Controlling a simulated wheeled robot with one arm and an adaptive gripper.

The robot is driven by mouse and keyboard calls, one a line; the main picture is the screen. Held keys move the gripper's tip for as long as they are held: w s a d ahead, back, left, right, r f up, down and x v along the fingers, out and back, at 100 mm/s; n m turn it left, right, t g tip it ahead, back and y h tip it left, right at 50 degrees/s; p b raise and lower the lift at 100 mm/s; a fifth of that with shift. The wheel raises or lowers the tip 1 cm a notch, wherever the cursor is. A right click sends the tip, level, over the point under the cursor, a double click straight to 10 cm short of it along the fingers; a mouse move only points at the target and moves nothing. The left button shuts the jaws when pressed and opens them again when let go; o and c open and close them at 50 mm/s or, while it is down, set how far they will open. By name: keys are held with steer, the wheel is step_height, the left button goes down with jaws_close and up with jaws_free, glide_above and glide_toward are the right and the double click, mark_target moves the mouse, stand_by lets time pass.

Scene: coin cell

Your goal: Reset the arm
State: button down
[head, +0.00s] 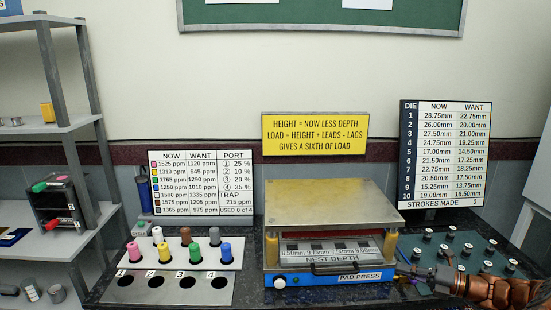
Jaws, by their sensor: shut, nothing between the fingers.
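My arm enters from the lower right edge, and my gripper (408,273) points left, low over the right part of the bench. Its fingers are shut and hold nothing. The fingertips are close to the right side of the pad press (330,278), a blue-based machine with a metal top plate; I cannot tell whether they touch it. The gripper and forearm hide part of the dark green board (438,244) with several small metal dies on it.
Left of the press stands a rack (160,288) with numbered holes and several coloured plugs behind them. A value board (200,183), a yellow sign (315,134) and a die table (445,153) stand behind. Grey shelves (40,135) fill the left. Space above the bench front looks open.

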steer(key=s+a+r+n+g, duration=0.3)
steer(key=s+a+n, duration=0.15)
steer(key=a, duration=0.25)
steer(key=s+a+r+n+g+h, duration=0.1)
steer(key=s+a+r+n+g, duration=0.2)
steer(key=a+n, duration=0.4)
steer(key=s+a+r+n+g, duration=0.3)
steer(key=a+n, duration=0.1)
steer(key=a, duration=0.4)
steer(key=s+a+f+n+g+h, duration=0.1)
steer(key=s+a+n+g+h, duration=0.2)
steer(key=s+n, duration=0.5)
steer(key=s+a+n+h, duration=0.2)
steer(key=s+n+h, duration=0.35)
steer(key=s, duration=0.45)
steer(key=s+d+f+n+h, duration=0.1)
steer(key=s+d+n+h, duration=0.1)
steer(key=s+d+n, duration=0.2)
steer(key=s+d+f+n+t+h, duration=0.1)
steer(key=s+d+n+h, duration=0.2)
steer(key=s+n, duration=0.3)
steer(key=shift+s+d+f, duration=0.3)
steer(key=shift+s+d, duration=0.15)
steer(key=shift+s, duration=0.45)
